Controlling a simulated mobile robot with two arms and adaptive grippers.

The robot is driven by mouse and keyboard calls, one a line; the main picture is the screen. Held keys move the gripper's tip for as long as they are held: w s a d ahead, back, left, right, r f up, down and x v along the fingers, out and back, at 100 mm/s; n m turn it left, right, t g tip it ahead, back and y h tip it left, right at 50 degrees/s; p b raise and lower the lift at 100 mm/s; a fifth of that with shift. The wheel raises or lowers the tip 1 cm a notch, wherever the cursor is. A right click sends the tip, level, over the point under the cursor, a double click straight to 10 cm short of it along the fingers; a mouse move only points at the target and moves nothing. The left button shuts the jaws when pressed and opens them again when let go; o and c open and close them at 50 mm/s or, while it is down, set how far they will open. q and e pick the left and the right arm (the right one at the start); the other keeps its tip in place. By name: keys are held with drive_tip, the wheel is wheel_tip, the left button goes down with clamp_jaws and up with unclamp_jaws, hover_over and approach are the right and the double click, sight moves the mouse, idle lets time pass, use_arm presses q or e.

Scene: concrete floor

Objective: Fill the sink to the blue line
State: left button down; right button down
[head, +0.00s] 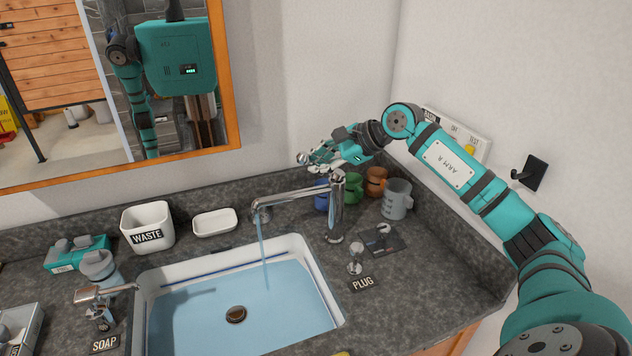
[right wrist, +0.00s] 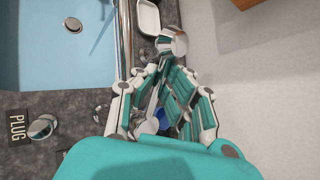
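The white sink (head: 318,270) holds pale blue water (head: 195,318), and a stream (head: 263,242) runs into it from the chrome faucet (head: 300,196). A dark blue line (head: 230,262) runs along the inner back wall, slightly above the water surface. A dark round drain piece (head: 236,314) lies under the water. My right gripper (head: 318,156) is above and behind the faucet. A silver knob (right wrist: 172,42) shows just beyond its fingertips (right wrist: 160,68); whether the fingers touch or grip it is unclear. My left gripper is out of view.
A chrome plug knob (head: 355,258) stands right of the sink beside a PLUG label (head: 363,283). Blue, green, brown and grey mugs (head: 396,200) stand behind the faucet. A waste bin (head: 147,228), a white dish (head: 215,222) and a soap dispenser (head: 97,296) line the back and left.

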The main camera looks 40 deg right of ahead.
drive_tip(key=shift+d+r+t+y+b, duration=0.25)
drive_tip(key=shift+r+t+y+b, duration=0.2)
drive_tip(key=shift+b, duration=0.45)
drive_tip(key=shift+r+m+y, duration=0.25)
drive_tip(key=shift+m, duration=0.05)
drive_tip(key=shift+d, duration=0.1)
drive_tip(key=c, duration=1.5)
unclamp_jaws()
drive_tip(key=shift+s+r, duration=0.1)
drive_tip(key=shift+o, duration=0.5)
drive_tip(key=shift+a, duration=0.2)
drive_tip(key=shift+d, duration=0.1)
